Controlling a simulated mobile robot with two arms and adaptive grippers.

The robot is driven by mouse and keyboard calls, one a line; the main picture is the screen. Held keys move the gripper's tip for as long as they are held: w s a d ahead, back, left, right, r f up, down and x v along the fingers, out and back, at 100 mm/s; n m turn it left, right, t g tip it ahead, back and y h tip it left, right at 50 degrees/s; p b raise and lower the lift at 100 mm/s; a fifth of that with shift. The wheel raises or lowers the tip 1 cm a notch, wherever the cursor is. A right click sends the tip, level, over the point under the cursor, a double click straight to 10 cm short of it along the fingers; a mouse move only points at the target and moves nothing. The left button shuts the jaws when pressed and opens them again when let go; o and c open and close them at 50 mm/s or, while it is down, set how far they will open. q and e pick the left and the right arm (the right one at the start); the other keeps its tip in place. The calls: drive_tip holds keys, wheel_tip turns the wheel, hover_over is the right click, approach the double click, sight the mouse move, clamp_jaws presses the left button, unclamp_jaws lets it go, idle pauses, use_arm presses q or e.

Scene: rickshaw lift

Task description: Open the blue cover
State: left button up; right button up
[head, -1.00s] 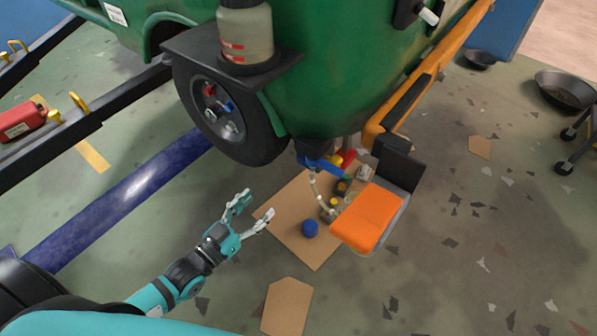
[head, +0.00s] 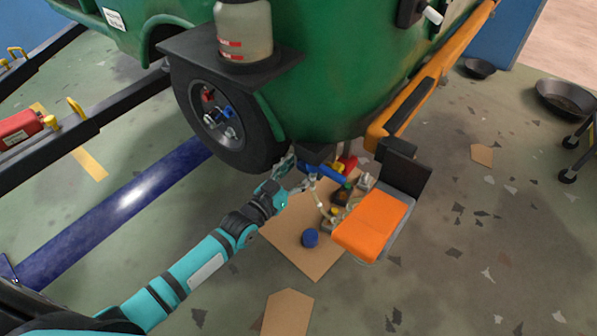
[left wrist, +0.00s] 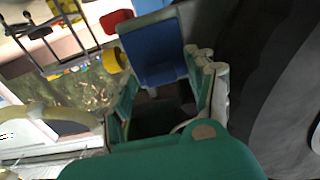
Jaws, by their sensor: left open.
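A blue piece (head: 325,171), which looks like the blue cover, sits under the front underside of the green rickshaw (head: 330,80). In the left wrist view a blue panel (left wrist: 152,58) lies just beyond and between the fingertips. My left gripper (head: 292,172) is open and empty, just left of the blue piece and beside the tyre. In the left wrist view the fingers of this gripper (left wrist: 165,85) stand apart on either side of the panel's lower part. I cannot tell whether they touch it. My right gripper is not in view.
The black tyre (head: 228,115) stands close to my left gripper. A cardboard sheet (head: 282,238) on the floor holds a round blue cap (head: 310,238) and small parts. An orange-seated low stool (head: 374,223) stands right of it. Open floor (head: 480,270) lies further right.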

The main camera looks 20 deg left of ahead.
use_arm(q)
drive_tip(key=shift+w, duration=0.1)
clamp_jaws()
idle(0.4)
